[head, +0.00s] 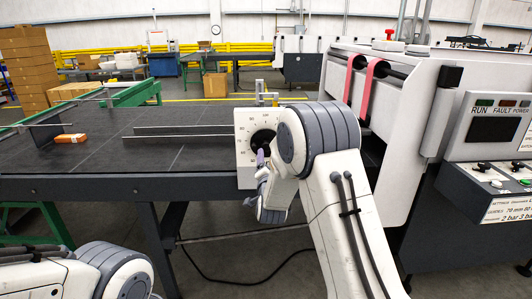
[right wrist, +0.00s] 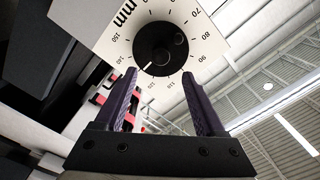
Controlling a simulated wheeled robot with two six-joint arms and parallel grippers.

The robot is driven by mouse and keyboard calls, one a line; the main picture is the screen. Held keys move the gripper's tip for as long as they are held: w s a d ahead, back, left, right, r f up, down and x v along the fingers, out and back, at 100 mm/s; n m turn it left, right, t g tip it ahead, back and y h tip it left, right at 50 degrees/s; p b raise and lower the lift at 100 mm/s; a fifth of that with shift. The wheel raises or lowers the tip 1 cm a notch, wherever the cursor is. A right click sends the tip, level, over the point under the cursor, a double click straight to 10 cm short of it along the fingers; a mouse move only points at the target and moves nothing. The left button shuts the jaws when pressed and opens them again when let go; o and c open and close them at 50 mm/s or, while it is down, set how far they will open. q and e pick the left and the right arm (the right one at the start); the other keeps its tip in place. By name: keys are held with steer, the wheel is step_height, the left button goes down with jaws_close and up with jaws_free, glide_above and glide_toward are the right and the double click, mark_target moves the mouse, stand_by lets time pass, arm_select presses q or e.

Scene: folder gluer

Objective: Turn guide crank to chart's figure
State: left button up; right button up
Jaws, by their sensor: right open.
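The white dial plate (head: 243,130) stands at the near edge of the dark table, with numbers in a ring and "mm" printed on it. It also shows in the right wrist view (right wrist: 100,22). The round black guide crank (right wrist: 160,48) sits at its centre, with a small knob off-centre and a white mark pointing to the lower left, about between 130 and 140. My right gripper (right wrist: 160,78) is open, its purple fingertips just short of the crank and apart to either side. My right arm partly hides the crank in the head view. My left gripper is out of view.
A printed chart (head: 508,208), cut by the frame edge, is on the control panel (head: 490,160) at right; it shows mm and bar figures, partly legible. The dark table (head: 100,165) carries a small orange box (head: 70,138). The white machine housing (head: 410,110) stands right of my arm.

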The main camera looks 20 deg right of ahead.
mark_target(266, 148)
steer(key=p+x, duration=0.2)
steer(key=x, duration=0.7)
steer(key=shift+w, duration=0.35)
steer(key=shift+c, duration=0.4)
